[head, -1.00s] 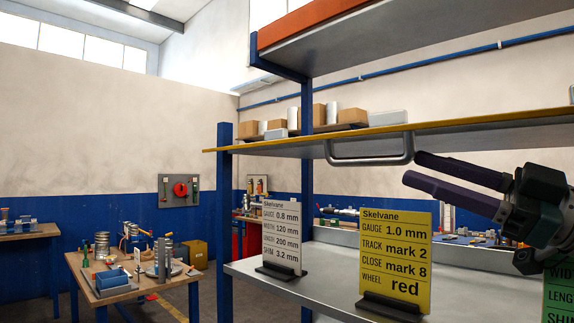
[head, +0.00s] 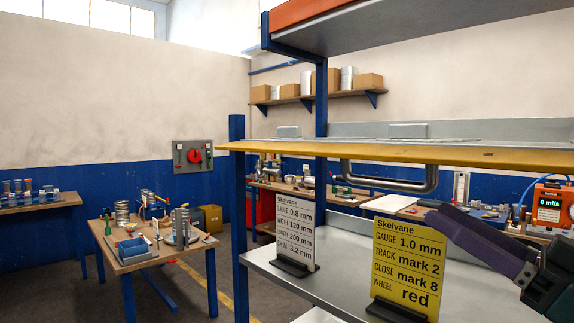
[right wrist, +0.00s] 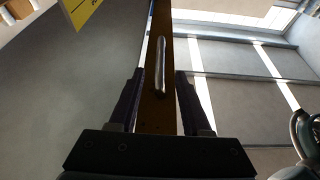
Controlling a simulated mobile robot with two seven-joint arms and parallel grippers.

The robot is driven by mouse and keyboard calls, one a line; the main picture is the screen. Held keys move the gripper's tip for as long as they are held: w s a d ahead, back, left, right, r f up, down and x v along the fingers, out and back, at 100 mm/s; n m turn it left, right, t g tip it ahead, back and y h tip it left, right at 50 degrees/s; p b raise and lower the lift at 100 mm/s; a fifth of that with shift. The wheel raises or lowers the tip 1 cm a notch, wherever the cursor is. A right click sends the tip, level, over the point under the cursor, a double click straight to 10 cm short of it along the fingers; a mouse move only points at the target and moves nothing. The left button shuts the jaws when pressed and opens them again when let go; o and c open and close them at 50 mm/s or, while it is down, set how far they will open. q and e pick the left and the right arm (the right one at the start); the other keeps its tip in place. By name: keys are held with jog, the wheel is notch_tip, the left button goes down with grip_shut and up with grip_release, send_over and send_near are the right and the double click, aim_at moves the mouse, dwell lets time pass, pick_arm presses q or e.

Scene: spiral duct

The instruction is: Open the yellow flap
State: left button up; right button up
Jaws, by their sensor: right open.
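The yellow flap (head: 350,153) shows in the head view as a long, thin yellow-edged strip across the shelf unit. A curved grey metal handle (head: 415,187) hangs below it. My right gripper (head: 428,210) is open and empty, its dark purple fingers below and to the right of the handle and apart from it. In the right wrist view the flap (right wrist: 160,115) is a brown-orange strip running between the two spread fingers, with the handle (right wrist: 160,68) ahead and roughly centred. My left gripper is not in view.
A yellow sign (head: 405,265) and a white sign (head: 295,235) stand on the grey shelf below the flap. A blue upright (head: 238,200) bounds the shelf unit on the left. An orange meter (head: 552,208) stands behind my right gripper.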

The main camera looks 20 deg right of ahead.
aim_at(388, 183)
jog(key=b+x, duration=0.2)
jog(key=x, duration=0.6)
jog(key=shift+b, duration=0.4)
jog(key=shift+w+a+r, duration=0.25)
jog(key=shift+w+r, duration=0.05)
jog(key=shift+w, duration=0.3)
grip_shut()
